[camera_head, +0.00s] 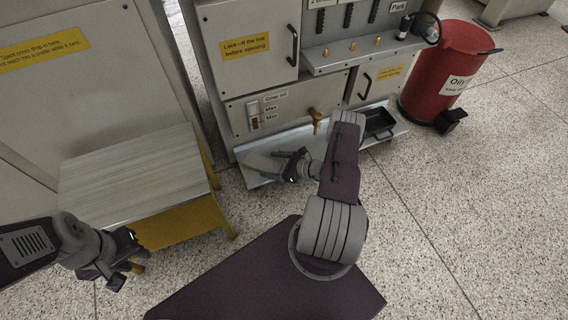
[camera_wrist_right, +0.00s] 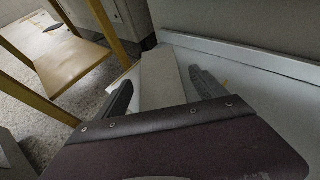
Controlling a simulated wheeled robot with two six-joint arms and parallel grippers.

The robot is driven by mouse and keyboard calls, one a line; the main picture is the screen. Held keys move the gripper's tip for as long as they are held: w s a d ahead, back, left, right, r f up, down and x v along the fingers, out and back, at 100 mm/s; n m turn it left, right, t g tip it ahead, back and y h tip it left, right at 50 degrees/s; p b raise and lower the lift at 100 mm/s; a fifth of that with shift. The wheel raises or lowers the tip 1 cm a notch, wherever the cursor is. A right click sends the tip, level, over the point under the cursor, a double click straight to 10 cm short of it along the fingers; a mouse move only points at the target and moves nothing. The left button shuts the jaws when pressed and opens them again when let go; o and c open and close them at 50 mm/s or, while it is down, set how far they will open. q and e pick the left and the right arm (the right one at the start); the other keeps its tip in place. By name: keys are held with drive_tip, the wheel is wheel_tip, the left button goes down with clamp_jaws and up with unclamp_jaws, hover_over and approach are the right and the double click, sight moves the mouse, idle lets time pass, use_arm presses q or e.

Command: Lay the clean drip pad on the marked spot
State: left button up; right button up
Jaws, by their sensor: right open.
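A pale, flat piece that looks like the drip pad (camera_wrist_right: 160,78) lies on the metal ledge (camera_wrist_right: 275,95) between my right fingers in the right wrist view. In the head view it shows as a faint pale patch (camera_head: 262,163) on the ledge below the cabinet. My right gripper (camera_head: 277,166) is open around it, low over the ledge, fingers pointing left. I cannot tell whether the fingers touch it. My left gripper (camera_head: 106,277) hangs at the lower left, away from the ledge; its jaw opening is unclear. No marked spot can be made out clearly.
A brass tap (camera_head: 315,117) sticks out above the ledge, close to my right arm. A black tray (camera_head: 380,124) sits at the ledge's right end. A grey-topped yellow stand (camera_head: 130,180) is at left, a red bin (camera_head: 445,65) at right. Speckled floor is free at right.

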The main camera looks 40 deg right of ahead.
drive_tip(key=p+v, duration=0.3)
drive_tip(key=v, duration=0.6)
drive_tip(key=s+a+r+n+g+h, duration=0.3)
drive_tip(key=a+r+n, duration=0.5)
drive_tip(key=r+n, duration=0.4)
drive_tip(key=s+a+r+n+g+h, duration=0.3)
drive_tip(key=s+a+r+n+g, duration=0.3)
drive_tip(key=a+r+n, duration=0.3)
wheel_tip(320, 180, up, 5)
drive_tip(key=n+g, duration=0.1)
drive_tip(key=n, duration=0.7)
drive_tip(key=shift+f+h, duration=0.15)
drive_tip(key=shift+h, duration=0.25)
drive_tip(key=shift+a, duration=0.1)
wheel_tip(320, 180, up, 48)
drive_tip(key=p, duration=4.8)
